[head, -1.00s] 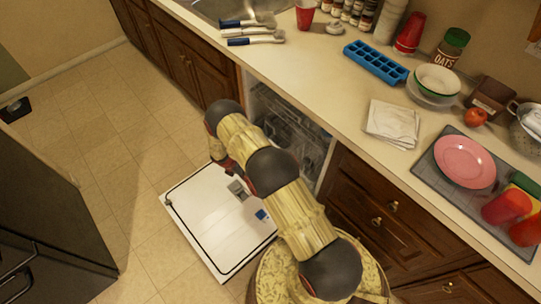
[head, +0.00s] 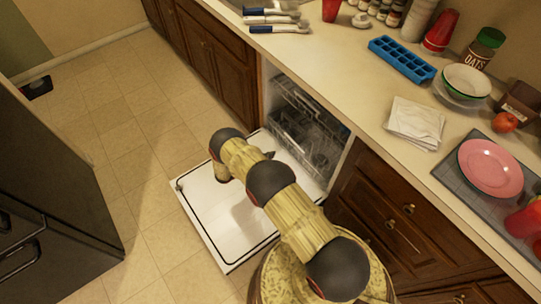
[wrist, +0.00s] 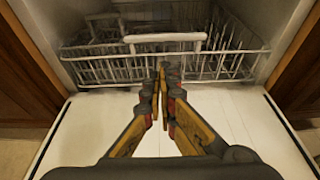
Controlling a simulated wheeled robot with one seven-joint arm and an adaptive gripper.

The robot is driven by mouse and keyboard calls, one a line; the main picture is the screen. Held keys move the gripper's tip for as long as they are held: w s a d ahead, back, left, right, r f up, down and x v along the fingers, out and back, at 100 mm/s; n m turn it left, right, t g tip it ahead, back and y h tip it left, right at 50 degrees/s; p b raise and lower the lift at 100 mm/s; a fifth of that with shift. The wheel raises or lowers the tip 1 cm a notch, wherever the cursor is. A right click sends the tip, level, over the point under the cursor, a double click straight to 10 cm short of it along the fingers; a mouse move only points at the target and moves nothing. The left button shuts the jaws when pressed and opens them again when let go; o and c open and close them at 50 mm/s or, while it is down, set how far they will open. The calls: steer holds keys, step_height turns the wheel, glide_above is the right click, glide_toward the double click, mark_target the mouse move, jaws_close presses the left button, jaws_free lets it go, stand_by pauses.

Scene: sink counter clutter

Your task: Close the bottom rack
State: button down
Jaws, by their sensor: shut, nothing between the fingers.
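The bottom rack (wrist: 100,71) is a grey wire basket with a pale handle bar along its front. It sits inside the open dishwasher, with its front near the opening; how deep it sits is hard to tell. It also shows in the head view (head: 306,142). The white dishwasher door (wrist: 85,130) lies folded down flat. My gripper (wrist: 162,68) is shut and empty, over the door and pointing at the middle of the rack front. Its tips overlap the rack in the wrist view; I cannot tell whether they touch. In the head view my arm mostly hides the gripper.
Dark wood cabinets (head: 378,205) flank the dishwasher. The counter above holds a blue ice tray (head: 402,60), a folded cloth (head: 415,122), a pink plate (head: 490,167) and brushes (head: 272,20). A dark appliance (head: 50,165) stands at left. The tiled floor between is clear.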

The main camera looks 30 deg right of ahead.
steer(key=r+b+x, duration=0.1)
steer(key=b+x, duration=0.2)
steer(key=x, duration=0.7)
steer(key=shift+d, duration=0.55)
